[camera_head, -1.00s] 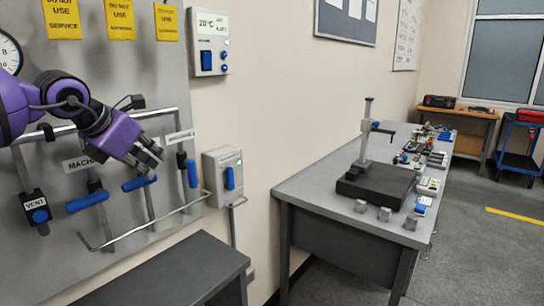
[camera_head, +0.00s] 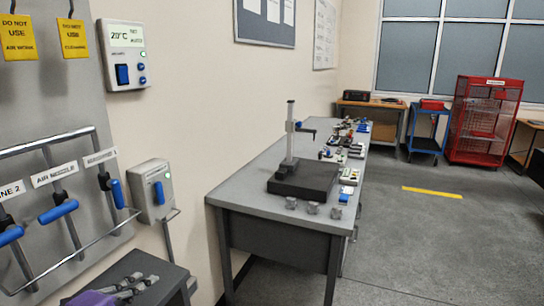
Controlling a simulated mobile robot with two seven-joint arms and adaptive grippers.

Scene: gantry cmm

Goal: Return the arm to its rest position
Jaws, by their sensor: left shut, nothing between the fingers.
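My left gripper (camera_head: 138,286) shows at the bottom left edge, its grey fingers shut with nothing between them. Only a bit of its purple wrist shows; the rest of my left arm is out of frame. The gripper appears in front of or above a dark grey bench top (camera_head: 165,285), low and clear of the valve panel (camera_head: 50,100); the exact gap cannot be told. My right gripper is not in view.
Blue-handled valves, one labelled air nozzle (camera_head: 57,211), sit behind a pipe rail at left. A thermostat (camera_head: 124,54) and a switch box (camera_head: 152,191) are on the wall. A grey table (camera_head: 240,190) carries a black block with a stand.

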